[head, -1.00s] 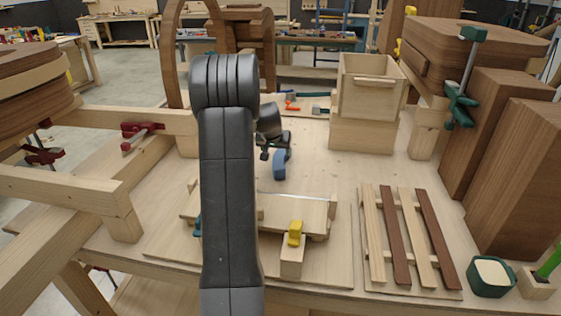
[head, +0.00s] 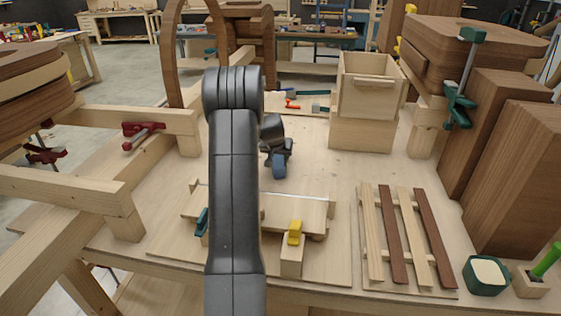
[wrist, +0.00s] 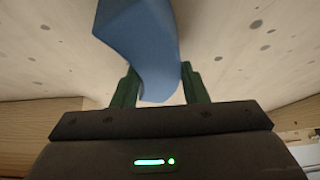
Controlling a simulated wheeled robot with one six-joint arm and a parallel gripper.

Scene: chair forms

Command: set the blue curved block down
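The blue curved block (head: 279,168) is at my gripper (head: 277,153), over the middle of the workbench (head: 330,170). In the wrist view the blue block (wrist: 150,45) sits between the two green fingers of my gripper (wrist: 160,88), which are close against its sides. The block's far end reaches up out of the top of that view. The pale bench top with dark specks lies just behind the block; I cannot tell whether the block touches it. In the head view my arm and the gripper body hide part of the block.
A wooden box (head: 366,100) stands behind and right of the gripper. A wooden jig with a yellow clamp (head: 294,233) lies in front. A slatted panel (head: 405,240) and a green cup (head: 486,276) are at right. Bare bench surrounds the block.

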